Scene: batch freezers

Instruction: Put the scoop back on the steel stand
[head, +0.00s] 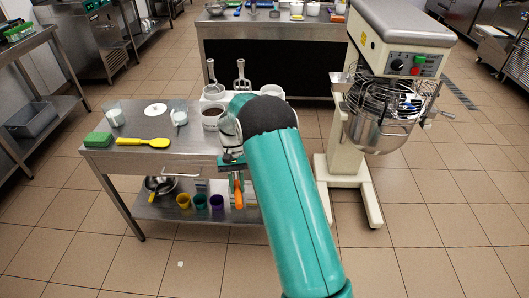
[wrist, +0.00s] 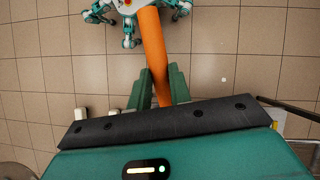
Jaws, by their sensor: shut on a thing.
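My gripper (wrist: 158,88) is shut on a long orange handle (wrist: 152,45), which runs between the two green fingers. I take it to be the scoop's; its working end cannot be made out. In the head view the orange handle (head: 238,193) hangs below my gripper (head: 233,163) at the table's front edge. Two upright steel tools (head: 241,74) stand at the back of the steel table (head: 150,182), beside white tubs. Whether the steel stand is there cannot be told; my arm hides the table's right part.
A green sponge (head: 98,139), a yellow spoon (head: 143,142), a white cup (head: 115,117) and a white disc (head: 155,110) lie on the table's left. A tub with dark contents (head: 212,115) stands behind my gripper. A large mixer (head: 395,80) stands to the right.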

